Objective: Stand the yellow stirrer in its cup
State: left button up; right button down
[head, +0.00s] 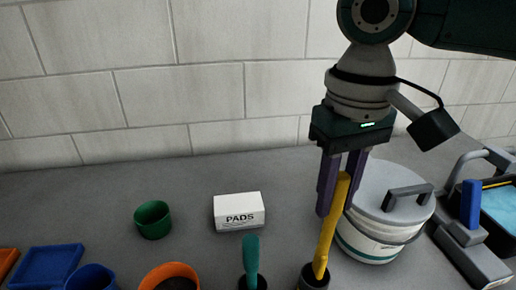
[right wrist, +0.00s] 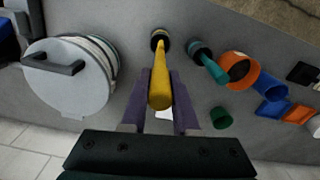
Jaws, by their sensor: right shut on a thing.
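The yellow stirrer (head: 328,232) is between the purple fingers of my right gripper (head: 336,205), which is shut on it. The stirrer is tilted slightly in the head view, its lower end at the mouth of a small dark cup (head: 313,281) at the bottom edge. The right wrist view looks along the stirrer (right wrist: 160,90) toward the cup (right wrist: 159,36), where its far end overlaps the opening. I cannot tell how deep the end sits. My left gripper is not in view.
A teal-handled tool (head: 251,262) stands just left of the cup. A lidded white bucket (head: 375,240) is close on the right. A PADS box (head: 239,211), green cup (head: 153,219), orange container (head: 169,276) and blue tray (head: 45,268) are further left. The bench behind is clear.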

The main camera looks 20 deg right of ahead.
aim_at(340, 175)
jog(key=shift+f+b, duration=1.2)
jog(key=shift+f, duration=2.1)
jog(key=c, duration=0.6)
grip_release()
notch_tip(340, 175, up, 10)
